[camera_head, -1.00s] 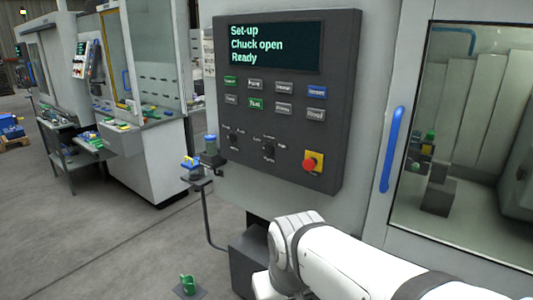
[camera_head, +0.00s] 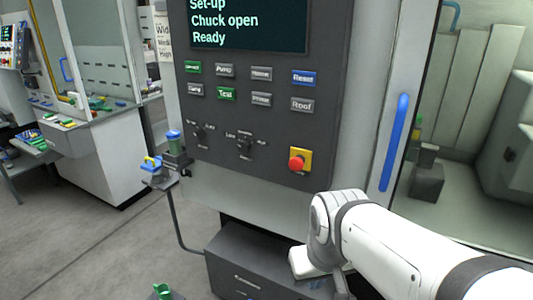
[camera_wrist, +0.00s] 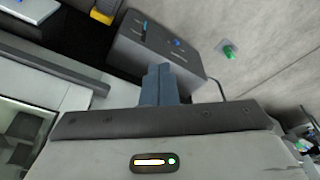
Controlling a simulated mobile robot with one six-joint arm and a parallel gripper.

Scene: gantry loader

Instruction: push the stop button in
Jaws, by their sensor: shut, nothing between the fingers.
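The stop button (camera_head: 297,162) is a red knob on a yellow square plate at the lower right of the dark control panel (camera_head: 222,140) in the head view. It stands out from its plate. My white arm reaches in from the lower right, and its wrist is below the button, apart from it. My gripper (camera_wrist: 160,68) shows in the wrist view as two blue-grey fingers, shut together and empty. They point towards a dark grey box, and nothing visibly touches them. I cannot identify the stop button in the wrist view.
A blue door handle (camera_head: 394,142) stands right of the panel. Below it is a dark grey cabinet (camera_head: 245,262), with a small stand holding a blue-topped jar (camera_head: 174,143) to its left. A green object (camera_head: 162,292) sits low at left. The floor at left is open.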

